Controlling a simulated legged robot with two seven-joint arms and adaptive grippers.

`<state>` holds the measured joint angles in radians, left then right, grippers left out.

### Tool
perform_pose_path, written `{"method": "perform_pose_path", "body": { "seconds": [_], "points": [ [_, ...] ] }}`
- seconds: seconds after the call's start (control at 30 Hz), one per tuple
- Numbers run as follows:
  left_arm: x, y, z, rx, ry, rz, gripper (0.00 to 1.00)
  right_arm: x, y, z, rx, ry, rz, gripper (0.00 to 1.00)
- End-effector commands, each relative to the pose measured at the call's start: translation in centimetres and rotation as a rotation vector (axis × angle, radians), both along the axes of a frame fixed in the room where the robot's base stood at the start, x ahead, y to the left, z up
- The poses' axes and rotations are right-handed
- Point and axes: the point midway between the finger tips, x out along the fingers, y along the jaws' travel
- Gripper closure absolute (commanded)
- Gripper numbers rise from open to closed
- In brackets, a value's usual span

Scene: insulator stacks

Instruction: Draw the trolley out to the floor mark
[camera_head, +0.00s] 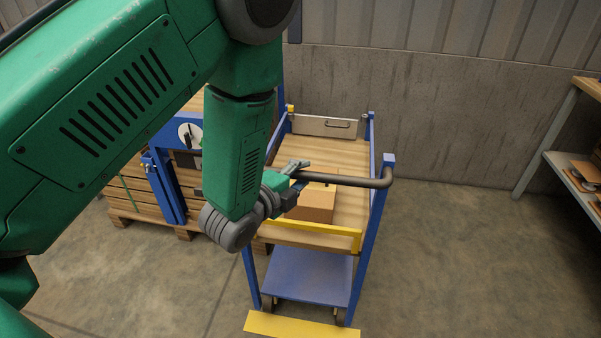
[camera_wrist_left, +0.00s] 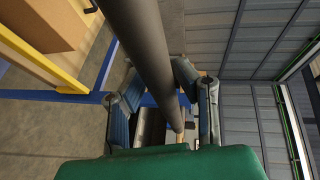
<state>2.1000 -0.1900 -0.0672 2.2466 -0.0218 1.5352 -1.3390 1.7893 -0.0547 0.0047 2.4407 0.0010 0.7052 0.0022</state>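The blue trolley (camera_head: 308,278) has a wooden top deck and a lower blue shelf. Its grey handle bar (camera_head: 350,181) runs across above the near end, and shows large in the left wrist view (camera_wrist_left: 145,45). The arm hides the bar's left end. The yellow floor mark (camera_head: 300,327) lies just in front of the trolley's near wheels. My right gripper is not in view.
A cardboard box (camera_head: 314,204) sits on the deck behind a yellow rail (camera_head: 318,228). Wooden pallets (camera_head: 140,208) stand left of the trolley. A shelf rack (camera_head: 574,160) stands at the right. The concrete floor right of the trolley is clear.

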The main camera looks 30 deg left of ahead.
Motion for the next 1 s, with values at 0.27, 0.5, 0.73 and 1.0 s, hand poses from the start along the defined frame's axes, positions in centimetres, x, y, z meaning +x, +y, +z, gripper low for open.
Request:
{"method": "perform_pose_path", "body": {
  "seconds": [0.27,0.5,0.73,1.0],
  "points": [
    [0.0,0.1,0.2,0.001,-0.005,0.003,0.61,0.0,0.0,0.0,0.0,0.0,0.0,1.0],
    [-2.0,0.3,0.5,0.003,-0.003,0.003,0.61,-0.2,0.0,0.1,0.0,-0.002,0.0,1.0],
    [-5.7,0.8,1.0,0.002,0.001,0.002,0.61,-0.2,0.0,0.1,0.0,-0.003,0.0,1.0],
    [-7.2,0.9,1.3,0.001,-0.002,0.001,0.61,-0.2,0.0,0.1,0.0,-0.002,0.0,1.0]
  ]
}}
